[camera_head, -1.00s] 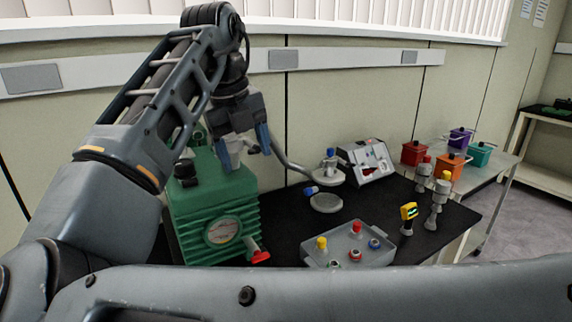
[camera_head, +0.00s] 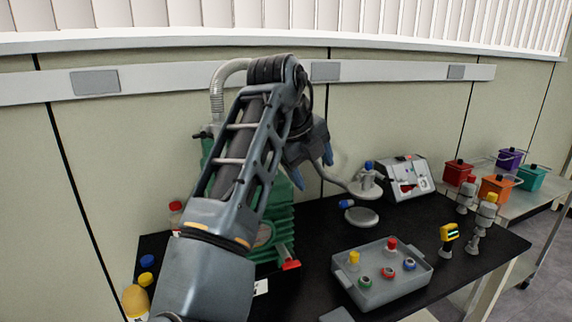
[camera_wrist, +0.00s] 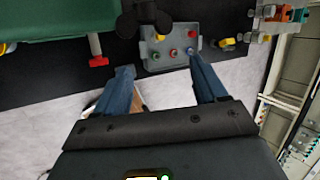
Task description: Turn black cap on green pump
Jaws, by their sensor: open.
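The green pump (camera_head: 282,222) stands on the black bench, mostly covered by my arm in the head view. Its green body also shows at the top left of the wrist view (camera_wrist: 65,18). A red-handled part (camera_head: 291,264) sticks out low at its front. The black cap cannot be made out in the head view now; the top of the pump is behind my arm. My gripper (camera_head: 312,169) is open and empty, above and to the right of the pump.
A grey tray (camera_head: 345,279) with several coloured caps stands right of the pump. Behind it are a round plate (camera_head: 361,217) and a small instrument (camera_head: 405,178). A yellow gauge (camera_head: 448,234) and metal valves stand further right. Bottles (camera_head: 137,300) stand at the left.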

